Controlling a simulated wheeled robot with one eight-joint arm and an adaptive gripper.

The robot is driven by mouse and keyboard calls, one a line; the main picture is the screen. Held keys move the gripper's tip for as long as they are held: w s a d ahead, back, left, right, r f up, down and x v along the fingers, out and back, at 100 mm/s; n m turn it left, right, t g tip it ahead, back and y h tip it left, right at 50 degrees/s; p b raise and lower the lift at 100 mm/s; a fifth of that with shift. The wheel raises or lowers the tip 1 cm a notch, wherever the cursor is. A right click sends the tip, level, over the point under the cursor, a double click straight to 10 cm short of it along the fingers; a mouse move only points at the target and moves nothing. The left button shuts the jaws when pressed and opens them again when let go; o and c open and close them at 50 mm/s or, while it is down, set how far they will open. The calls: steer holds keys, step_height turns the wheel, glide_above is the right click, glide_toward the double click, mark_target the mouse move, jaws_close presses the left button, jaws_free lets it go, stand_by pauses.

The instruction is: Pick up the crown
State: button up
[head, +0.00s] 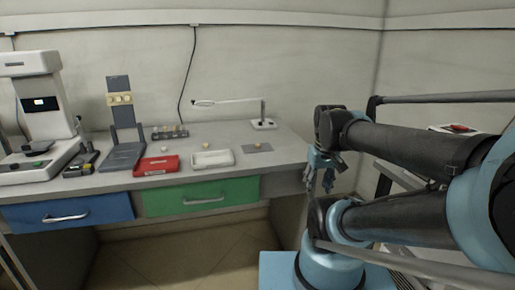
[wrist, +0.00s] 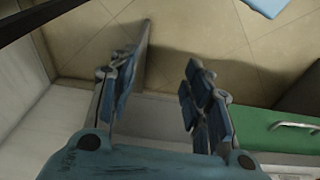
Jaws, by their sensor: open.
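I cannot tell for sure which small object is the crown. A small tan piece (head: 257,145) lies on a grey pad at the right of the bench, and pale small pieces show by the red tray (head: 157,166) and the white tray (head: 212,160). All are too small to identify. My gripper (head: 319,180) hangs off the bench's right end, fingers pointing down, apart from these pieces. In the wrist view my gripper (wrist: 158,78) is open and empty, with floor and bench side beyond it; no crown shows there.
The bench has blue (head: 66,212) and green (head: 201,196) drawers. A magnifier lamp (head: 264,123) stands behind the grey pad. A small rack (head: 170,132), an upright holder (head: 121,115) and a white machine (head: 40,115) stand further left. Floor in front is clear.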

steer(key=w+a+r+n, duration=0.3)
steer(key=w+r+n, duration=0.1)
steer(key=w+r, duration=0.25)
step_height(320, 180, up, 14)
steer(key=f+n+g, duration=0.1)
steer(key=n+g, duration=0.1)
steer(key=n, duration=1.3)
glide_above(257, 144)
step_height(257, 144, down, 11)
steer(key=f, duration=0.4)
steer(key=shift+w+d+f, duration=0.1)
steer(key=shift+w, duration=0.3)
steer(key=shift+f, duration=0.5)
steer(key=shift+c, duration=0.6)
steer(key=c, duration=0.7)
